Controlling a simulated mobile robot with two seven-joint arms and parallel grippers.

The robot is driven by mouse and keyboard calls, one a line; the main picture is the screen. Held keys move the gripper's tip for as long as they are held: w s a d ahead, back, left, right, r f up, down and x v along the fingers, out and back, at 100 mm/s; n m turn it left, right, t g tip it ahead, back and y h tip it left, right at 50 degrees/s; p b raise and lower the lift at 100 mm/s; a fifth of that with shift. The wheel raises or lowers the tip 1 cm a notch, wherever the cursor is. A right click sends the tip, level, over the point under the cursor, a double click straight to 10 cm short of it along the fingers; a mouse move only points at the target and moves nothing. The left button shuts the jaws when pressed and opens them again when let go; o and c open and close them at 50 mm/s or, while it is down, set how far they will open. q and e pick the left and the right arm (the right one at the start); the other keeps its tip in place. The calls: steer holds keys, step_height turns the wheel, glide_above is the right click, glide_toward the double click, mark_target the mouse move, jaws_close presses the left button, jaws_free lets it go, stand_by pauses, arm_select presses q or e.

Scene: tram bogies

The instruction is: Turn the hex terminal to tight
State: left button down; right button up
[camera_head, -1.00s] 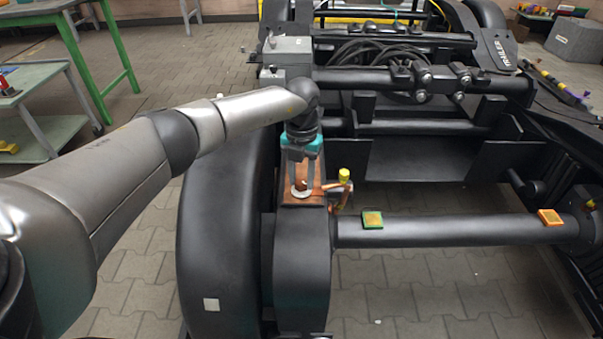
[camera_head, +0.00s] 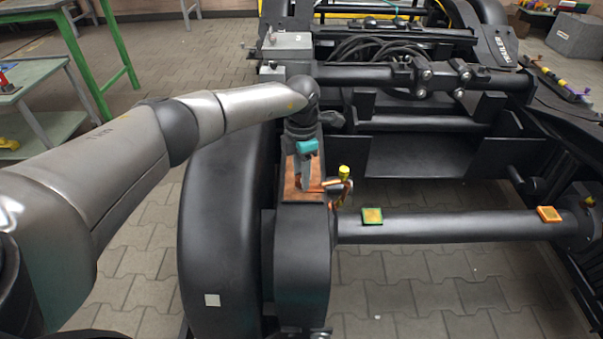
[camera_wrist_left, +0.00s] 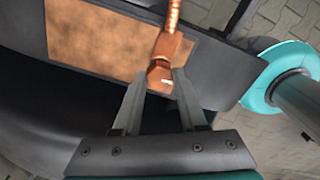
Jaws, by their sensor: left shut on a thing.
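The copper hex terminal (camera_wrist_left: 160,76) sits at the edge of a copper plate (camera_wrist_left: 90,42) in the left wrist view. A copper lug (camera_wrist_left: 172,45) runs up from it. My left gripper (camera_wrist_left: 161,84) is shut on the hex terminal, with one finger on each side. In the head view my left gripper (camera_head: 306,186) points down at the copper plate (camera_head: 292,194) on the black housing, seen almost edge-on. There the gripper hides most of the terminal.
A yellow-topped copper piece (camera_head: 344,172) stands just right of the gripper. A green-edged block (camera_head: 372,216) and an orange block (camera_head: 549,214) sit on the black axle tube (camera_head: 450,228). A teal ring (camera_wrist_left: 268,88) shows right of the housing in the wrist view.

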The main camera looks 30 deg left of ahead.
arm_select(q)
steer(key=shift+m, duration=0.4)
arm_select(e)
steer(key=shift+r, duration=0.15)
arm_select(q)
steer(key=shift+c, duration=2.2)
jaws_free()
steer(key=shift+r, duration=0.15)
steer(key=shift+r, duration=0.2)
step_height(320, 180, up, 15)
steer(key=p, duration=0.5)
steer(key=shift+f+p, duration=0.15)
steer(key=shift+p, duration=0.15)
arm_select(e)
steer(key=s+d+f, duration=0.3)
steer(key=s+f, duration=0.2)
steer(key=f, duration=0.5)
steer(key=shift+s+d+g+h, duration=0.2)
steer(key=shift+s+g+h, duration=0.1)
steer(key=shift+s+g, duration=0.1)
